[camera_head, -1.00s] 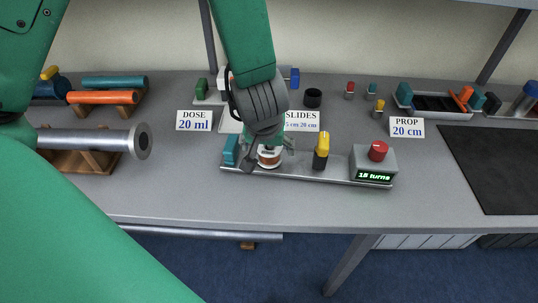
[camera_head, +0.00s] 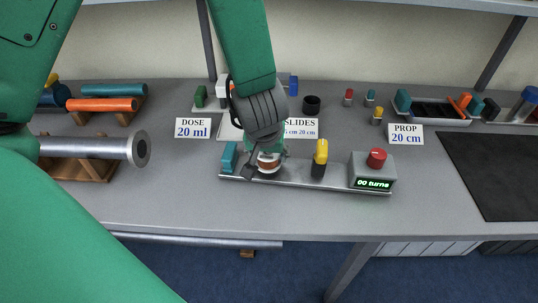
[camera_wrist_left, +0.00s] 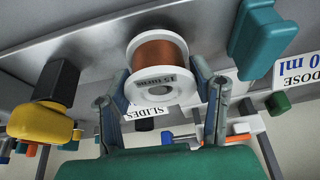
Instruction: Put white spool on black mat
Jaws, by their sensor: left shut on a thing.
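The white spool (camera_head: 268,164), wound with copper wire, is at the left part of a metal winder base on the table. In the left wrist view the white spool (camera_wrist_left: 158,68) sits between the fingers, and its flange reads "15 turns". My left gripper (camera_head: 263,168) is shut on the spool from above; its hand hides part of it. The fingers also show in the left wrist view (camera_wrist_left: 160,100). I cannot tell whether the spool still touches the base. The black mat (camera_head: 492,175) lies bare at the right of the table. My right gripper is not in view.
The winder base (camera_head: 335,186) carries a teal block (camera_head: 229,157), a yellow-topped post (camera_head: 320,155) and a counter box (camera_head: 373,172) with a red knob. The PROP sign (camera_head: 406,134) and a tray (camera_head: 436,107) stand toward the right. A metal pipe (camera_head: 90,147) lies left.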

